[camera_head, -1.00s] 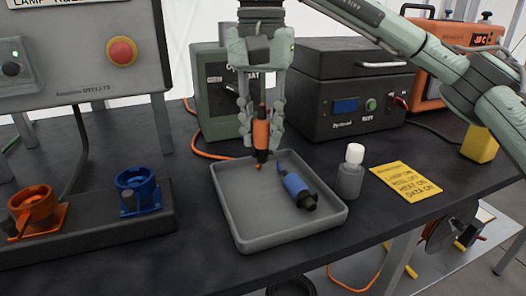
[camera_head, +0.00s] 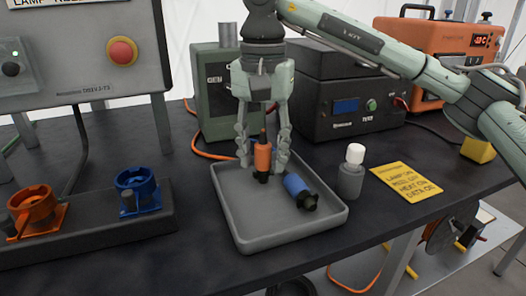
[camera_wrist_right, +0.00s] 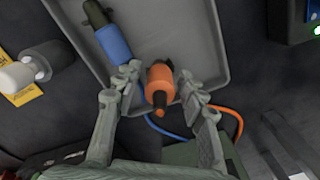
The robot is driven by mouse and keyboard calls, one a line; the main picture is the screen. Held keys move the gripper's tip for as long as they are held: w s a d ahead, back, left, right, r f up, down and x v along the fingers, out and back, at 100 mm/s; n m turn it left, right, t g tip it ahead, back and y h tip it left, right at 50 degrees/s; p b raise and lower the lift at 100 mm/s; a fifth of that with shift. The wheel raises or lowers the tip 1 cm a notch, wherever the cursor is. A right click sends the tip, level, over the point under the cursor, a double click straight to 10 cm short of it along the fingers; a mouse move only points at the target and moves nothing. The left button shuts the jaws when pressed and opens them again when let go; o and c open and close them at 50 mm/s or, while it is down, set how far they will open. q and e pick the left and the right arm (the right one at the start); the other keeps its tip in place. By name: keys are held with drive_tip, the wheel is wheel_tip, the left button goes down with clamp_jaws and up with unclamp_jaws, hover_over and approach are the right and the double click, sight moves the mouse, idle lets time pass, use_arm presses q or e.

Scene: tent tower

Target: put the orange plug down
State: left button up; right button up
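The orange plug (camera_head: 262,157) stands about upright at the back left part of the grey tray (camera_head: 290,234), its black end down. My right gripper (camera_head: 263,160) is above it with a finger on each side. In the right wrist view, the orange plug (camera_wrist_right: 160,82) is between the fingertips of my right gripper (camera_wrist_right: 160,80), with small gaps on both sides, so the gripper looks open around it. A blue plug (camera_head: 298,189) lies in the tray to the right of the orange one. My left gripper is not in view.
A grey bottle with a white cap (camera_head: 350,172) and a yellow note (camera_head: 406,181) are right of the tray. A green box (camera_head: 217,95) and a black case (camera_head: 345,100) stand behind. Orange (camera_head: 34,206) and blue (camera_head: 138,188) sockets are at left.

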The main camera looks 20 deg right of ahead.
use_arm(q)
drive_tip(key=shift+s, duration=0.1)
use_arm(e)
drive_tip(key=shift+r, duration=0.15)
wheel_tip(320, 180, up, 11)
drive_tip(key=shift+r+p, duration=0.2)
drive_tip(key=shift+p, duration=0.75)
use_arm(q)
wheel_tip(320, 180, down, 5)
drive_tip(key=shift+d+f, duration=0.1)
use_arm(e)
drive_tip(key=shift+r, duration=0.35)
